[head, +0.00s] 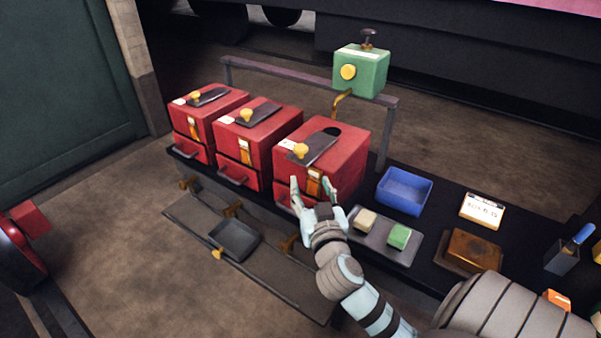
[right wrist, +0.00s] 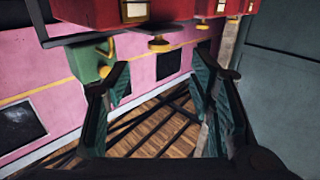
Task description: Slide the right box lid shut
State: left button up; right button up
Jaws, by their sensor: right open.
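The right box (head: 345,160) is the rightmost of three red boxes on the dark bench. Its dark lid (head: 318,146) lies on the top with a yellow knob (head: 300,150) near the front. A dark round opening (head: 333,131) shows uncovered behind the lid. My right gripper (head: 314,189) is open and empty in front of this box's front face, below the knob, by the brass latch. I cannot tell whether it touches the box. In the right wrist view its fingers (right wrist: 160,88) are spread with nothing between them. My left gripper is not in view.
Two similar red boxes (head: 255,135) (head: 207,110) stand to the left. A green box with a yellow disc (head: 360,72) sits on the rail behind. A blue tray (head: 405,190), a grey tray with two small blocks (head: 375,242) and a white card (head: 482,210) lie right of my gripper.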

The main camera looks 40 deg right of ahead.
aim_at(302, 152)
jog(key=x, duration=0.9)
jog(key=r+x, duration=0.1)
jog(key=x, duration=0.4)
jog(key=shift+d+r+b, duration=0.1)
jog(key=shift+d+b, duration=0.05)
jog(key=shift+b, duration=0.2)
grip_shut()
